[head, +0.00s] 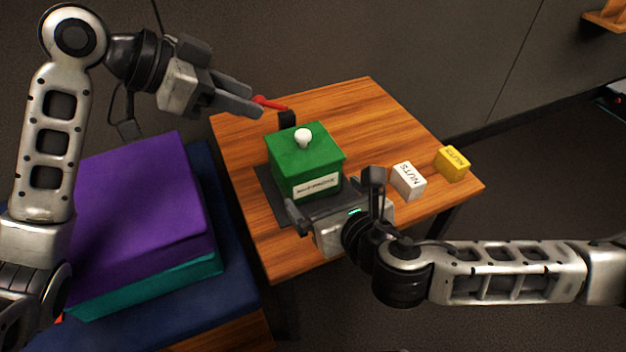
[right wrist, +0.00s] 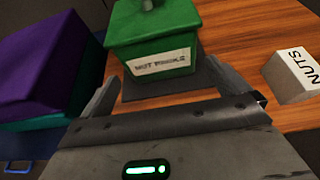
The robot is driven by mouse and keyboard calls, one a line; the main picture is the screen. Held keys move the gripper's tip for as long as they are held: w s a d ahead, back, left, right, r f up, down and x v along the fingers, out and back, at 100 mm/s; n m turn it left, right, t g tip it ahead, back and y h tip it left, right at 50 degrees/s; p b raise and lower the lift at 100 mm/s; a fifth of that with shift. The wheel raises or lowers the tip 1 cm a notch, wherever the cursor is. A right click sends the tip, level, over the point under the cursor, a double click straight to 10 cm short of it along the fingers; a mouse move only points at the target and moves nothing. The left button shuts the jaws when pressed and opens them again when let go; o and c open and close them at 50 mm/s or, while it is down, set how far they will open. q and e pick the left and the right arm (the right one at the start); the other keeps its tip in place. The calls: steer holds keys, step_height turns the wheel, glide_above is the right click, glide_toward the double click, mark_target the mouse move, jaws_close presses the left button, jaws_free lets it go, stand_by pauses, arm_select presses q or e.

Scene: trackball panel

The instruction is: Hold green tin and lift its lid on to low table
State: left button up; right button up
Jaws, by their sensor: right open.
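The green tin (head: 301,170) stands upright on the low wooden table (head: 370,110). Its green lid (head: 296,149) is on, with a white knob (head: 304,138) on top and a pale label on the front. My right gripper (head: 295,207) is open at the tin's near side; in the right wrist view its fingers (right wrist: 167,95) point toward the tin (right wrist: 152,55), one to each side, not closed on it. My left gripper (head: 256,101) is above the table's back left corner, apart from the tin, its fingers spread and empty.
A dark mat (head: 268,188) lies under the tin. A white NUTS box (head: 409,181) and a yellow NUTS box (head: 452,162) stand to the right. A red item (head: 268,103) and a black block (head: 287,119) are behind the tin. The table's back right is clear.

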mark_target(316, 186)
steer(key=x, duration=0.7)
steer(key=shift+a, duration=0.1)
